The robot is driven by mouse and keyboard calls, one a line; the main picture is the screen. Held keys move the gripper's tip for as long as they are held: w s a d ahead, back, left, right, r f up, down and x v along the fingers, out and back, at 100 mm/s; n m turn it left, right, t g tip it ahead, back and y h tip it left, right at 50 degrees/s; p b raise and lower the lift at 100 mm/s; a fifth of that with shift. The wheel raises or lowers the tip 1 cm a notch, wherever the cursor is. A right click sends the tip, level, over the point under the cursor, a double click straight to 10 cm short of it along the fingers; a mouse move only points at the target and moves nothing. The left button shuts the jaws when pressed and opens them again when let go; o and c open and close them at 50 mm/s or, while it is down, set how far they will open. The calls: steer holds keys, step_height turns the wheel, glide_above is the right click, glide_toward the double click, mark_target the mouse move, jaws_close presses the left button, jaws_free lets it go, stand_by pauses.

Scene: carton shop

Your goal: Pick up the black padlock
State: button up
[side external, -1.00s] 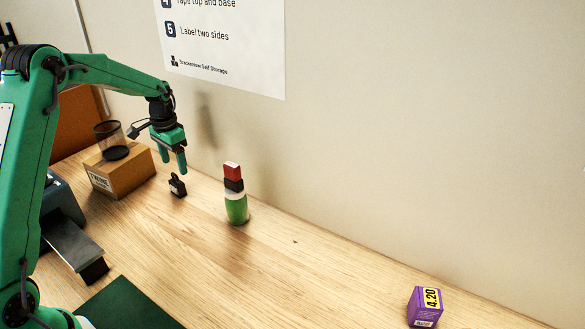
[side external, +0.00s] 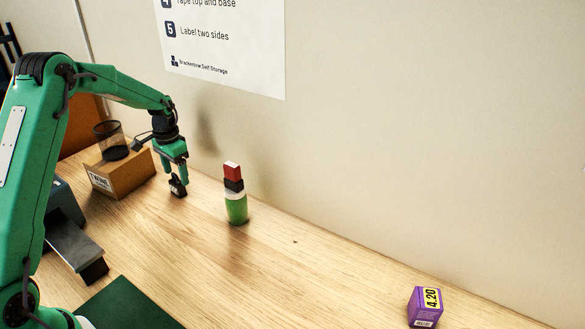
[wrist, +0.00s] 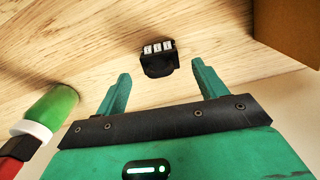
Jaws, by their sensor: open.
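The black padlock (side external: 178,187) stands on the wooden table near the wall. In the wrist view the padlock (wrist: 157,58) shows a row of light number dials, and it lies ahead of the space between the two green fingers. My gripper (side external: 173,180) is low over the padlock with its fingers apart, and it also shows in the wrist view (wrist: 157,78). The fingers are open and hold nothing. From the side, part of the padlock is hidden by the fingers, and I cannot tell if they touch it.
A green and white bottle with a black and red top (side external: 236,207) stands to the right. A cardboard box (side external: 122,174) with a dark mesh cup (side external: 111,141) on it is to the left. A purple box (side external: 425,307) sits far right.

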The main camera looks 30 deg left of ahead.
mark_target(177, 182)
steer(key=shift+s+f, duration=0.1)
steer(key=shift+f, duration=2.2)
steer(key=shift+a, duration=0.1)
steer(key=c, duration=1.3)
steer(key=shift+r, duration=0.15)
steer(key=shift+r, duration=0.8)
step_height(177, 182, up, 3)
steer(key=shift+f, duration=0.2)
steer(key=d+r, duration=0.2)
steer(key=d, duration=0.2)
steer(key=s+d+r, duration=0.1)
steer(key=d+r, duration=0.1)
steer(key=d, duration=0.1)
steer(key=d+r, duration=0.2)
steer(key=d, duration=0.2)
steer(key=shift+s+d+r, duration=0.15)
steer(key=shift+d+r, duration=0.15)
steer(key=shift+d, duration=0.05)
